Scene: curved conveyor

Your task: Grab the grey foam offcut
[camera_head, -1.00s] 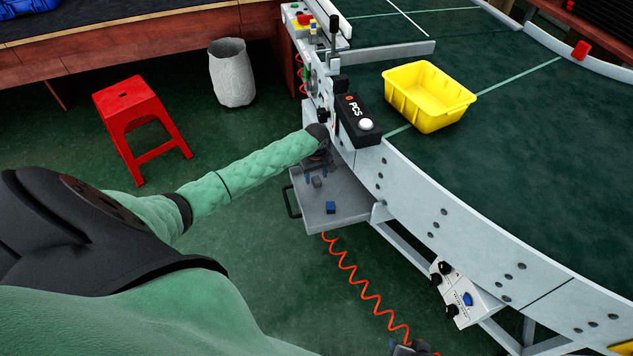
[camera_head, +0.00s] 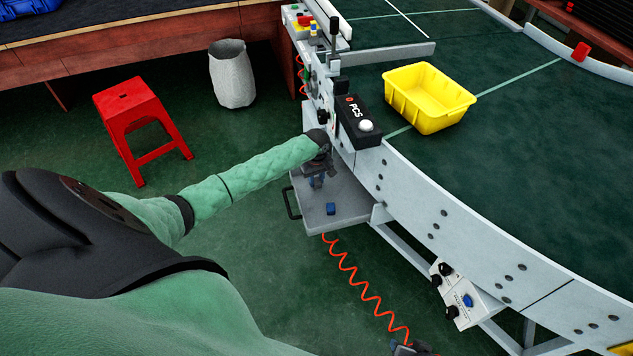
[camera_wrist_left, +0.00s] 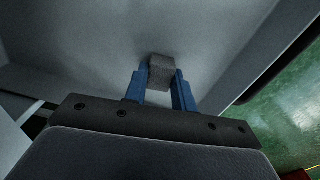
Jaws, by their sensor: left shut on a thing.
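The grey foam offcut (camera_wrist_left: 161,72) is a small grey block between the blue fingers of my left gripper (camera_wrist_left: 160,82) in the left wrist view. The fingers are shut on it. In the head view my left gripper (camera_head: 317,181) points down over the grey tray (camera_head: 345,213) at the conveyor's side, and the offcut is mostly hidden there. I cannot tell whether the offcut touches the tray.
A yellow bin (camera_head: 428,97) stands on the green conveyor (camera_head: 520,150). A black PCS counter box (camera_head: 357,122) sits on the conveyor's rim. A red stool (camera_head: 135,120) and a grey waste bin (camera_head: 232,75) stand on the floor at left.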

